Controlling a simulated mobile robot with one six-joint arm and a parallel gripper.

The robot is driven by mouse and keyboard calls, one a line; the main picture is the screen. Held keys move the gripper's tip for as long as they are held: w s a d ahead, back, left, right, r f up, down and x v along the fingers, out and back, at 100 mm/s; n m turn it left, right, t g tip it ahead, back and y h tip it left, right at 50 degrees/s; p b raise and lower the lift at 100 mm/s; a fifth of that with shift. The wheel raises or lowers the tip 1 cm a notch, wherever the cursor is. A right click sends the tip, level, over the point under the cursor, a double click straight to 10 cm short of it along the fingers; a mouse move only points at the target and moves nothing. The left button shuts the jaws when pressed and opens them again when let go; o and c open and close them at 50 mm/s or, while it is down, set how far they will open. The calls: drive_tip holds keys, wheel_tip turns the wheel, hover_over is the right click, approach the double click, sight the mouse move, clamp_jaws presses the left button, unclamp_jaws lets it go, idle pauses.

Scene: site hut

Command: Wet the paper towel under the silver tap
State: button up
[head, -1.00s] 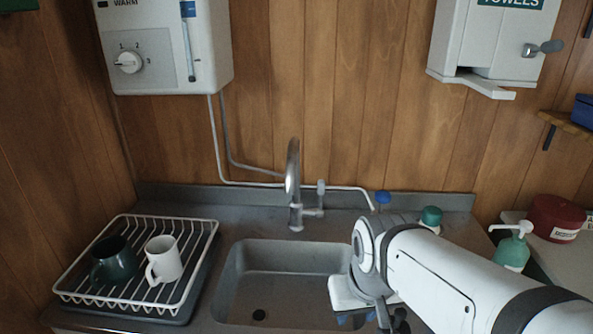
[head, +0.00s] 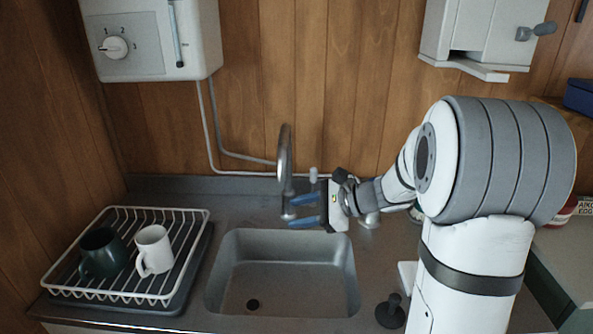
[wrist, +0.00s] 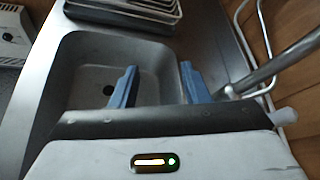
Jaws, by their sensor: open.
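The silver tap (head: 284,155) stands behind the sink (head: 228,270), its tall spout curving up and its lever (head: 313,176) on the right. My gripper (head: 290,211) is open at the tap's right, its blue fingers pointing left and overlapping the lower tap in the head view; contact cannot be told. In the wrist view the fingers (wrist: 158,82) are apart with nothing between them, the sink beyond and the tap (wrist: 268,68) close at the right. No paper towel shows in either view. The white towel dispenser (head: 490,35) hangs at the upper right.
A white wire rack (head: 62,283) left of the sink holds a dark green mug (head: 104,254) and a white mug (head: 153,250). A water heater (head: 195,45) hangs at the upper left, with pipes below. A black plug (head: 391,311) sits right of the sink. The sink is empty.

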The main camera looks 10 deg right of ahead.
sight(313, 188)
drive_tip(key=w+d+f+m+t, duration=0.1)
drive_tip(key=w+d+m+t, duration=0.8)
drive_tip(key=w, duration=0.4)
drive_tip(key=w+a+g, duration=0.1)
drive_tip(key=w+a, duration=0.2)
drive_tip(key=w, duration=0.2)
drive_tip(key=shift+a+m+p, duration=0.3)
drive_tip(key=shift+a+m, duration=0.1)
drive_tip(key=shift+w, duration=0.1)
drive_tip(key=shift+c, duration=0.3)
drive_tip(key=shift+r, duration=0.1)
clamp_jaws()
